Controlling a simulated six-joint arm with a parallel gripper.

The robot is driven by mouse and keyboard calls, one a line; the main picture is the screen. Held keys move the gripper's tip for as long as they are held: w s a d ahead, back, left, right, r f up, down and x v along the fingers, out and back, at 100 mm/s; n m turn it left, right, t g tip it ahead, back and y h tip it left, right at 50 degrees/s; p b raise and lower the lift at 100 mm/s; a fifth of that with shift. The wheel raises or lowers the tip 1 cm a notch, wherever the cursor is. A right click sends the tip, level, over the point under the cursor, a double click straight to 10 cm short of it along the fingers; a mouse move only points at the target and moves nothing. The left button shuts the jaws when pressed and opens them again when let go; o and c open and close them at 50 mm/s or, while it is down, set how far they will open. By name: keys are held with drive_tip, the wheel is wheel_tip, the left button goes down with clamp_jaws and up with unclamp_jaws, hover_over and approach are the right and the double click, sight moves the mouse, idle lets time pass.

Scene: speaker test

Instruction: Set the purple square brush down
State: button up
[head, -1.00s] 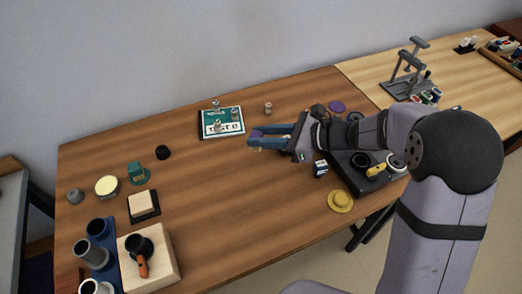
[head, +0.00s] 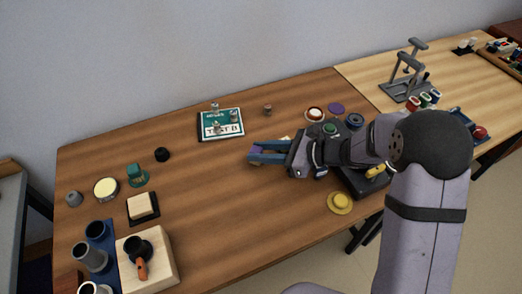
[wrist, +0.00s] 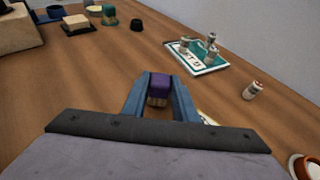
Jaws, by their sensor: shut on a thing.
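The purple square brush (wrist: 159,84) has a purple block on top and a tan lower part. My gripper (wrist: 159,78) is shut on it, with one blue finger on each side. In the head view my gripper (head: 254,154) points left over the middle of the wooden table, and the fingers mostly hide the brush. The brush is upright in the wrist view. I cannot tell whether its underside touches the table.
The table (head: 215,185) is clear left of my gripper. A green and white sign board (head: 222,131) with small shakers lies behind it. A pale item (head: 285,139) lies close behind my gripper. A yellow round item (head: 340,202) is at front right, near a dark tray (head: 357,184).

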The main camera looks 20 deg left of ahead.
drive_tip(key=shift+f, duration=0.1)
drive_tip(key=shift+f, duration=0.1)
drive_tip(key=o, duration=1.1)
drive_tip(key=shift+c, duration=0.2)
drive_tip(key=shift+r, duration=0.3)
drive_tip(key=v, duration=1.2)
drive_tip(key=shift+f+b, duration=0.1)
drive_tip(key=shift+b, duration=0.2)
